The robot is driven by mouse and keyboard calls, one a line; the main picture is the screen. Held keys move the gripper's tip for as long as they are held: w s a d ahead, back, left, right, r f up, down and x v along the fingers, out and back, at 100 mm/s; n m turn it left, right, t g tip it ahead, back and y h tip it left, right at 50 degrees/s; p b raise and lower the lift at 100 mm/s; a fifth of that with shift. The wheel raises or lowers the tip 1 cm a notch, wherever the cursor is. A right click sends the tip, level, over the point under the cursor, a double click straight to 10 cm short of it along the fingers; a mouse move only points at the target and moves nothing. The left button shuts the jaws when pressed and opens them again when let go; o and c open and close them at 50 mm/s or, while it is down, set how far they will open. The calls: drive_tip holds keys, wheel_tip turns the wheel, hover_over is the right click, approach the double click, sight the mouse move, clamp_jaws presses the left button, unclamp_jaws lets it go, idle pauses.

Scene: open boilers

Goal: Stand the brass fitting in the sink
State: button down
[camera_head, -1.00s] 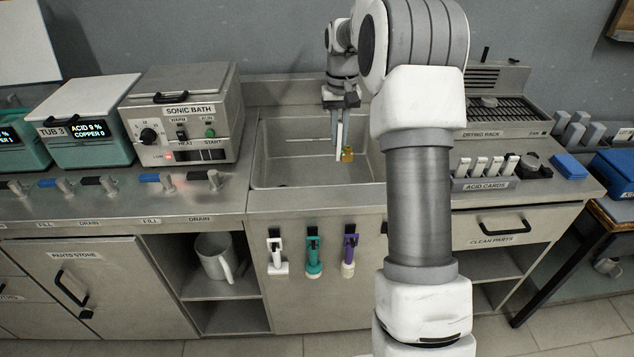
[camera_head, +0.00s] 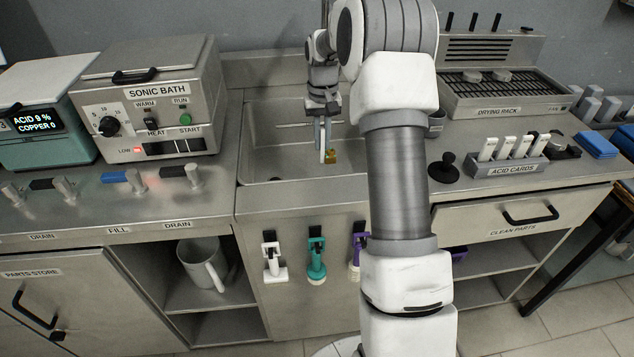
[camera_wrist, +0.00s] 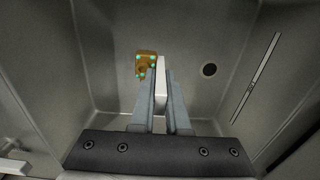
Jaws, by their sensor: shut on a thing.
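The brass fitting (camera_head: 330,154) is a small golden-brown piece low in the sink (camera_head: 245,150). In the wrist view the fitting (camera_wrist: 147,60) has green spots and shows beside the left fingertip. My gripper (camera_head: 321,160) points down inside the sink. In the wrist view my gripper (camera_wrist: 160,85) is shut on a pale narrow strip (camera_wrist: 160,72), which reaches past the fingertips close to the fitting. I cannot tell whether strip and fitting touch or are joined, nor whether the fitting rests on the sink floor.
The round drain (camera_wrist: 209,70) lies right of the fitting in the wrist view, with bare floor around it. The sink walls are close on both sides. The sonic bath (camera_head: 150,100) stands left of the sink; the drying rack (camera_head: 500,95) and acid cards (camera_head: 510,165) stand right.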

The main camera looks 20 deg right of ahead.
wheel_tip(320, 180, down, 10)
drive_tip(key=shift+b, duration=0.95)
drive_tip(key=shift+f, duration=0.15)
drive_tip(key=c, duration=0.9)
unclamp_jaws()
